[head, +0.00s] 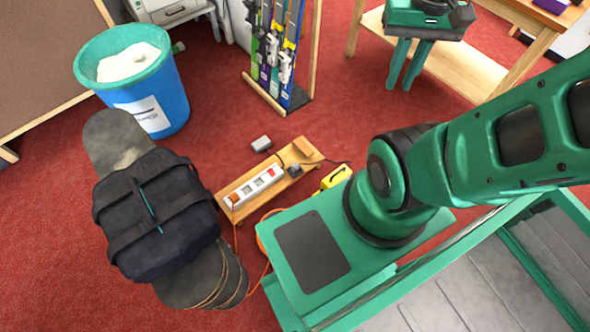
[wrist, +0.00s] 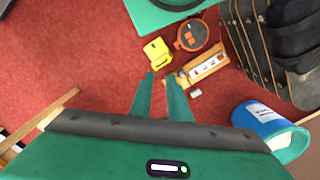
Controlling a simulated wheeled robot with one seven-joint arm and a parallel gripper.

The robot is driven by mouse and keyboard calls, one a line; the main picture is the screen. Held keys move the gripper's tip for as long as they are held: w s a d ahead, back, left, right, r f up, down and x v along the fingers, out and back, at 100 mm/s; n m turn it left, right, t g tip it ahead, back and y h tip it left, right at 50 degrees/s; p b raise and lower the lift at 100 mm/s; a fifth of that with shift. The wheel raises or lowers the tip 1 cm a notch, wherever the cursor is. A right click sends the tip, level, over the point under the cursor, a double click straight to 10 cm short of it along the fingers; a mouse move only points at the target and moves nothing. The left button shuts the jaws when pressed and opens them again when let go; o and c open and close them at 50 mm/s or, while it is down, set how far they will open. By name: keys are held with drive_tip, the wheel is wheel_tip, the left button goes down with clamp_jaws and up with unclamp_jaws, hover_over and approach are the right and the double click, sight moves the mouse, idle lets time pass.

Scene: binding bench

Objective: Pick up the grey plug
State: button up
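A small grey block-shaped thing (head: 261,144) lies on the red carpet just behind the wooden board; it looks pale in the wrist view (wrist: 195,92). A darker grey plug-like piece (head: 295,170) sits on the board beside the white power strip (head: 254,187). I cannot tell for certain which of the two is the grey plug. My gripper (wrist: 160,77) shows in the wrist view with its two green fingers apart and nothing between them. It is above the floor, with the board and the pale block to the right of its fingertips.
A yellow box (head: 336,176) stands by the board, close to my base. An orange cable reel (wrist: 191,36) is near it. A blue bin (head: 150,95), a skateboard with a black bag (head: 155,215) and a rack of skis (head: 278,55) surround open carpet.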

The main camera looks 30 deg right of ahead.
drive_tip(key=o, duration=0.5)
drive_tip(key=shift+s+d+r, duration=0.1)
drive_tip(key=shift+s+r, duration=0.2)
drive_tip(key=w+d+f+m+h, duration=0.1)
drive_tip(key=w+d+f, duration=0.2)
drive_tip(key=w, duration=0.6)
drive_tip(key=w+d+f+m, duration=0.15)
drive_tip(key=w+f, duration=0.25)
drive_tip(key=w, duration=0.5)
drive_tip(key=w+d+f+m, duration=0.1)
drive_tip(key=w+d+f, duration=0.1)
drive_tip(key=w+f, duration=1.25)
drive_tip(key=m+y, duration=0.2)
drive_tip(key=m, duration=0.4)
approach(295, 164)
drive_tip(key=shift+s+a+f, duration=0.1)
drive_tip(key=shift+a+f, duration=0.05)
drive_tip(key=shift+f, duration=1.7)
drive_tip(key=shift+a+f, duration=0.15)
drive_tip(key=shift+f, duration=1.7)
drive_tip(key=shift+s+a+f, duration=0.1)
drive_tip(key=shift+a+f, duration=0.05)
drive_tip(key=shift+f, duration=1.7)
